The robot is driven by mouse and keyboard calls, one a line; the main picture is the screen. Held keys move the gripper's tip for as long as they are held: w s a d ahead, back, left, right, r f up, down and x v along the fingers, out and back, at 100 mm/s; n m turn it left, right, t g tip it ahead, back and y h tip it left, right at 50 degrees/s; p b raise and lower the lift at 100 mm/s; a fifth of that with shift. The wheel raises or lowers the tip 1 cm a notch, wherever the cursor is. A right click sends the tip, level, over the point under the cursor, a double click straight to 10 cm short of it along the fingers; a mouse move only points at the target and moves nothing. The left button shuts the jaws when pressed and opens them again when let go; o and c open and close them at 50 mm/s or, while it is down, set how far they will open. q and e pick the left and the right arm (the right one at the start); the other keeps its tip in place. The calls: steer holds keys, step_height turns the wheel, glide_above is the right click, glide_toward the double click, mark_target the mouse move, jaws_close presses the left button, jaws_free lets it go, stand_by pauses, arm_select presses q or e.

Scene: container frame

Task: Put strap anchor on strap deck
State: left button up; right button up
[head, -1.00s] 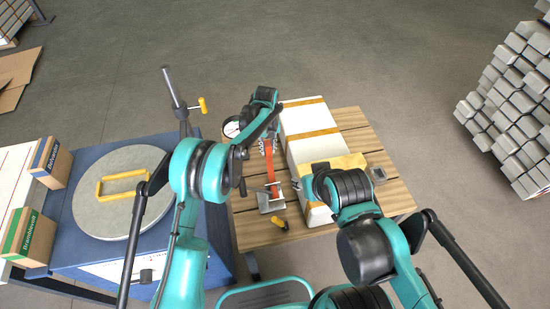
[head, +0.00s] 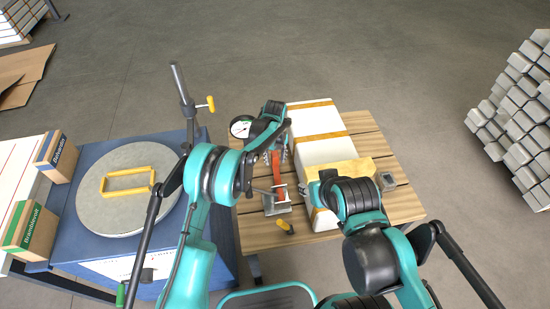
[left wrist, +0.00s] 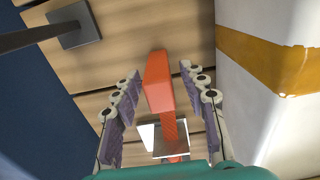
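An orange strap piece (head: 279,182) with a grey metal bracket (head: 277,207) at its near end is on or above the slatted wooden deck (head: 250,232), left of the white box. I take it to be the strap anchor. My left gripper (head: 277,155) is over its far part. In the left wrist view the orange piece (left wrist: 158,85) lies between the two spread fingers of my left gripper (left wrist: 161,74), with gaps on both sides. The bracket (left wrist: 165,138) shows below it. My right gripper is hidden behind its own wrist beside the white box.
A white box (head: 322,152) with tan bands stands on the deck. A dial gauge (head: 240,126), a yellow-handled tool (head: 285,228) and a small grey device (head: 386,181) are around it. A blue bench (head: 80,246) with a round plate (head: 120,207) stands left.

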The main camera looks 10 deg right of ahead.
arm_select(q)
steer(key=shift+r, duration=0.35)
step_height(320, 180, up, 12)
steer(key=p, duration=0.4)
steer(key=shift+f+p, duration=0.15)
steer(key=shift+p, duration=0.15)
steer(key=s+a+r+n+t, duration=0.2)
steer(key=s+a+r+n, duration=0.2)
steer(key=a+r+n, duration=0.45)
steer(key=s+a+r+n+t, duration=0.1)
steer(key=s+a+r+n, duration=0.4)
steer(key=a+r+n, duration=0.35)
steer(key=s+a+n+t, duration=0.2)
steer(key=s+a+n, duration=0.5)
steer(key=s+n, duration=0.2)
steer(key=s+a+n+t, duration=0.2)
steer(key=s+a+n, duration=0.4)
steer(key=s+n, duration=0.4)
steer(key=shift+s+a+f, duration=0.2)
steer(key=shift+a+f, duration=0.15)
